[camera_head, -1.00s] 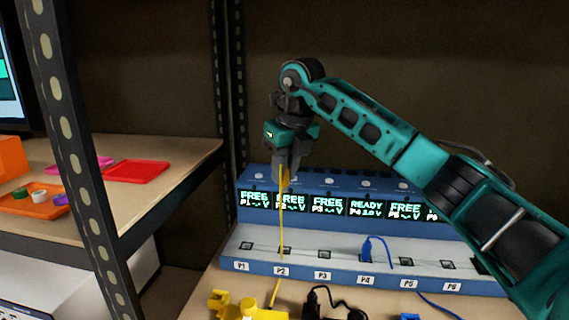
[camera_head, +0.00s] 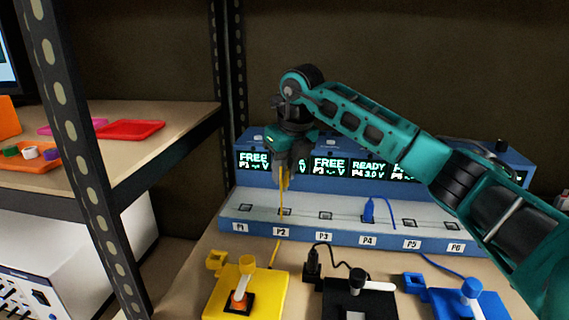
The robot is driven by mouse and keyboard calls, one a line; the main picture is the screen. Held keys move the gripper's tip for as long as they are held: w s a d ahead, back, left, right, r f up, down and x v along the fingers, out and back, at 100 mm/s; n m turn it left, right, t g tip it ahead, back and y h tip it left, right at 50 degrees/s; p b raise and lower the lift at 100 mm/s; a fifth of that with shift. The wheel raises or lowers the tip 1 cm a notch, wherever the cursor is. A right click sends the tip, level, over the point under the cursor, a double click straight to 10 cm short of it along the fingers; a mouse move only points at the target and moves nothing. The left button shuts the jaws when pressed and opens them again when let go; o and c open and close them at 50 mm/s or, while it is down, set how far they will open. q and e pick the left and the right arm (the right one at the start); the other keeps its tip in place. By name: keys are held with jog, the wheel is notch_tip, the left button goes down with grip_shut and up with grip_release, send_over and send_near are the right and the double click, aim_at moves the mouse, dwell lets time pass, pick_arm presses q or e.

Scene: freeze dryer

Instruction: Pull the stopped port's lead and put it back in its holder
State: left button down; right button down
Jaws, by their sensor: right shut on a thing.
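My right gripper (camera_head: 284,184) is shut on the yellow lead (camera_head: 282,203), in front of the displays and above port P2 (camera_head: 284,212). Its plug is mostly hidden by the fingers. The lead hangs down toward the yellow holder (camera_head: 218,297) on the bench, whose small square socket (camera_head: 216,260) looks empty. The blue plug (camera_head: 368,210) stands upright in port P4. The P4 display (camera_head: 369,170) reads READY; P1 and P3 read FREE. The P2 display is mostly hidden behind my gripper. My left gripper is not in view.
A black holder (camera_head: 340,303) with a black plug (camera_head: 313,264) at its left and a blue holder (camera_head: 446,297) stand on the bench. A metal shelf post (camera_head: 85,150) and a shelf with trays (camera_head: 128,130) are at left.

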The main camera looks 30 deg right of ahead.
jog(key=shift+f, duration=0.8)
jog(key=shift+a, duration=0.2)
jog(key=s+a, duration=0.1)
jog(key=a, duration=0.7)
jog(key=shift+s+p, duration=0.35)
jog(key=shift+s, duration=0.05)
jog(key=shift+a, duration=0.15)
jog(key=s+a, duration=0.1)
jog(key=a, duration=0.7)
jog(key=shift+s+a+p, duration=0.25)
jog(key=shift+s+p, duration=0.05)
jog(key=shift+s, duration=0.1)
